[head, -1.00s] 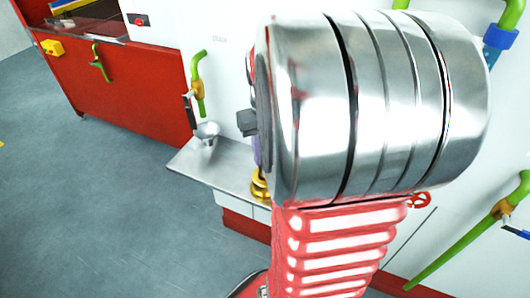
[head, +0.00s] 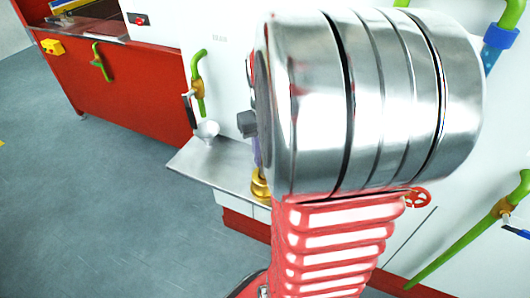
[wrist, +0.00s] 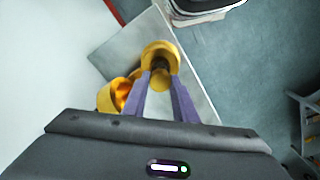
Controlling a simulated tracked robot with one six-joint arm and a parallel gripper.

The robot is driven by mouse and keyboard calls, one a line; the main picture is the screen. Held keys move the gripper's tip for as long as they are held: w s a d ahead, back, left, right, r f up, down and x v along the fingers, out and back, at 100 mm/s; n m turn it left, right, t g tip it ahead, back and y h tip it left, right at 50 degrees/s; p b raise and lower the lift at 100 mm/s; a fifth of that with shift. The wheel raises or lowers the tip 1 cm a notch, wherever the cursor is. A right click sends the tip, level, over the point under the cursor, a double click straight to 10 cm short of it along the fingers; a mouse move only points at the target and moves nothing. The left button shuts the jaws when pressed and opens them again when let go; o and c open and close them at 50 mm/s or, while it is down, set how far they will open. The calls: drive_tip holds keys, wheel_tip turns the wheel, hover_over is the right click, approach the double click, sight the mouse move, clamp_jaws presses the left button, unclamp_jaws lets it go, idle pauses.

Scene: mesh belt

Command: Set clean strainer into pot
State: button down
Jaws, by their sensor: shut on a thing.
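A yellow round piece with a dark middle (wrist: 160,52), which I take for the strainer, is between the purple fingertips of my gripper (wrist: 160,72), shut on it above the metal shelf. A second yellow round vessel (wrist: 118,94) with orange inside sits beside it to the lower left, near the wall. I cannot tell whether the two touch. In the head view, yellow shows low beside my arm (head: 260,187), under the purple fingers, mostly hidden by my large silver arm joint. A small pale metal bowl or funnel (head: 207,130) stands on the shelf. I cannot tell which vessel is the pot.
The metal shelf (head: 196,163) juts from a white wall unit over grey floor. Green handles (head: 198,85) stick out from the wall. A red counter (head: 115,88) stands at the far left. A red valve wheel (head: 418,198) is right of my arm. The floor at left is clear.

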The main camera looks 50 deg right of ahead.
drive_tip(key=shift+f, duration=2.35)
idle(0.3)
drive_tip(key=c, duration=1.4)
unclamp_jaws()
drive_tip(key=shift+o, duration=0.2)
wheel_tip(320, 180, up, 14)
drive_tip(key=shift+f, duration=0.2)
